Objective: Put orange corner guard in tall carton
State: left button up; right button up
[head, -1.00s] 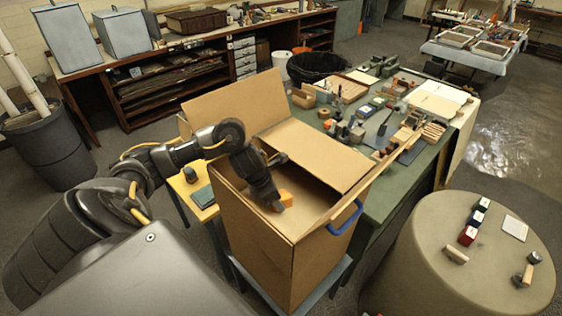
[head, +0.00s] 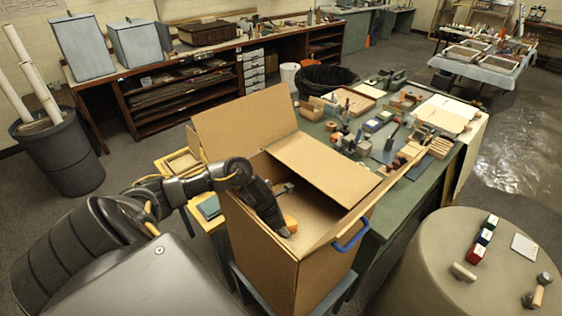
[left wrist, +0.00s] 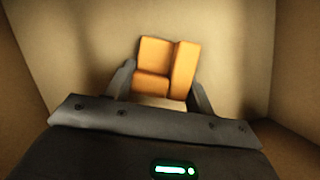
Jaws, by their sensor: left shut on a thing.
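The tall carton (head: 262,252) stands open in the middle of the head view, its flaps spread. My left gripper (head: 286,229) reaches down inside the carton's opening. I cannot tell whether the guard touches the carton's bottom. My right gripper is not in view.
A green worktable (head: 405,188) crowded with small tools and blocks stands behind and right of the carton. A blue handle (head: 351,236) sits at the carton's right edge. A round beige stand (head: 440,260) with small boxes is at the right.

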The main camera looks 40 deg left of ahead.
pick_arm(q)
jog(key=o, duration=1.1)
jog(key=shift+f, duration=0.1)
jog(key=shift+c, duration=0.2)
jog(key=shift+r, duration=0.3)
jog(key=b+v, duration=0.1)
jog(key=v, duration=0.6)
jog(key=shift+r, duration=0.1)
